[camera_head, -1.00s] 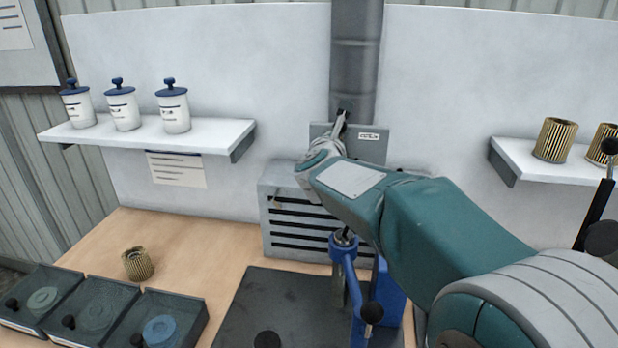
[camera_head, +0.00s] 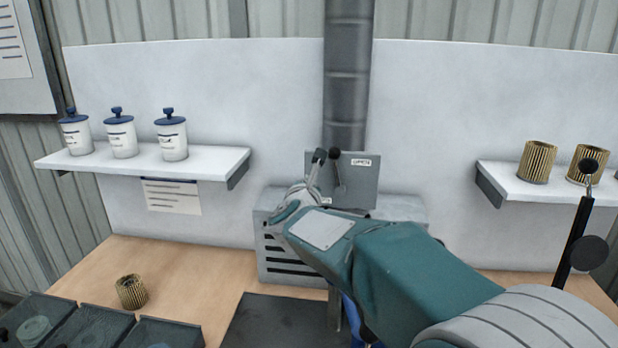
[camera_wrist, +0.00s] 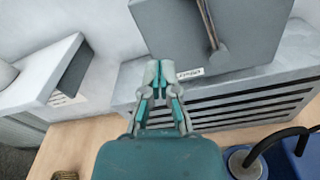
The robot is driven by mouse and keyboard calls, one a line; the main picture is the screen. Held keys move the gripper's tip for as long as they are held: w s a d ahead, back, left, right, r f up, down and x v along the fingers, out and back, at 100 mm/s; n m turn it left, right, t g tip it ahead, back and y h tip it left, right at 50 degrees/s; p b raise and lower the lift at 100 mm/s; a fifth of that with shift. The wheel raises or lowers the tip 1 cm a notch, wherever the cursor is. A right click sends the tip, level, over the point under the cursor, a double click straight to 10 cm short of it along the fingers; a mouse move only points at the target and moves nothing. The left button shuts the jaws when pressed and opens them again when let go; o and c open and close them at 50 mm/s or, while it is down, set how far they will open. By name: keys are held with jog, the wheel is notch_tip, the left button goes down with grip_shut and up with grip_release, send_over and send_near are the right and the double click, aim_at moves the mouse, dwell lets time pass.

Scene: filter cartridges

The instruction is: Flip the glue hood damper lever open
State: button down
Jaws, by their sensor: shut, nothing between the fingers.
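The damper lever (camera_head: 338,172) is a thin rod with a dark ball knob, on a grey plate (camera_head: 362,190) in front of the duct. In the head view it stands nearly upright, knob up and leaning slightly left. In the wrist view the lever rod (camera_wrist: 207,22) crosses the plate (camera_wrist: 240,35). My gripper (camera_head: 319,157) is shut and empty, just left of the lever in the head view. In the wrist view my gripper's fingertips (camera_wrist: 158,72) are together near the plate's edge, apart from the rod. A small label (camera_head: 361,162) sits at the plate's upper right; its word is hard to read.
A slotted grey hood box (camera_head: 290,265) stands below the plate. A left shelf (camera_head: 205,163) holds white jars, and a right shelf (camera_head: 500,184) holds brass cartridges. Dark trays (camera_head: 165,333) lie front left.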

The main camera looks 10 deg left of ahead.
jog(key=s, duration=0.6)
jog(key=shift+s+d+r, duration=0.2)
jog(key=shift+s, duration=0.15)
